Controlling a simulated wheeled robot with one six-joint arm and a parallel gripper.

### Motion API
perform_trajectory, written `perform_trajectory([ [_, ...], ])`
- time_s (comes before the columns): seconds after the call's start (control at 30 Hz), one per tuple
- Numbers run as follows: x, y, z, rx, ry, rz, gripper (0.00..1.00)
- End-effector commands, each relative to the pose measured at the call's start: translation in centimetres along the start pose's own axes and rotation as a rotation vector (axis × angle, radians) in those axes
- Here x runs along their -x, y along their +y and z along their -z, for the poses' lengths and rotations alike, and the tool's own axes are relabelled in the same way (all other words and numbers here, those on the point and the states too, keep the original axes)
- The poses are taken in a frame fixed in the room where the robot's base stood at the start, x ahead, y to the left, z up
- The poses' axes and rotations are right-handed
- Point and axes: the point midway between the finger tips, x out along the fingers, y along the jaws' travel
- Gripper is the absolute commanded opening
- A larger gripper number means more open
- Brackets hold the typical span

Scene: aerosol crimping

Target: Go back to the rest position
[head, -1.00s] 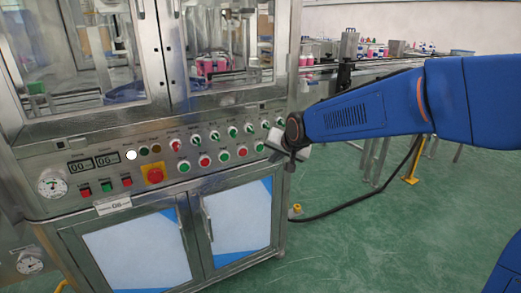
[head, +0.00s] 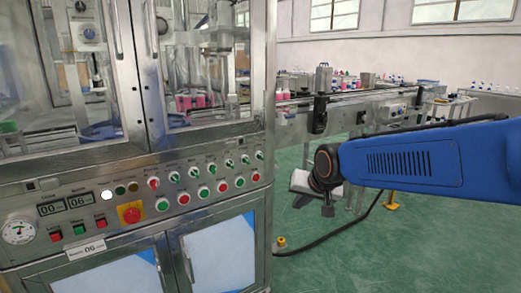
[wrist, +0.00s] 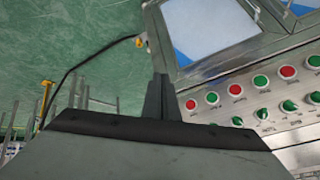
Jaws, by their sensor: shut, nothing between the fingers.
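My gripper (head: 328,210) is to the right of the machine's corner in the head view, apart from the control panel (head: 150,212), with its fingers pointing down. In the wrist view my gripper (wrist: 160,97) shows its two dark fingers pressed together, with nothing between them. The panel's red and green buttons and switches (wrist: 262,85) lie to the right of the fingers there. My blue arm comes in from the right in the head view.
The cabinet door (head: 215,255) is closed below the panel. A conveyor (head: 345,108) with pink bottles runs behind my arm. A black cable (head: 335,240) lies on the green floor (head: 430,255). Open floor lies to the right of the machine.

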Motion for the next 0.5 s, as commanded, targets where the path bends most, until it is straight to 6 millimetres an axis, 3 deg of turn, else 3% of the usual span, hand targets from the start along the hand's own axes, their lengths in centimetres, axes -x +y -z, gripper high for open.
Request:
perform_trajectory([
  [0.2,5.5,6.5,-4.6,0.039,-0.035,-0.072,0.00],
  [0.5,11.4,13.6,-12.7,0.096,-0.104,-0.158,0.00],
])
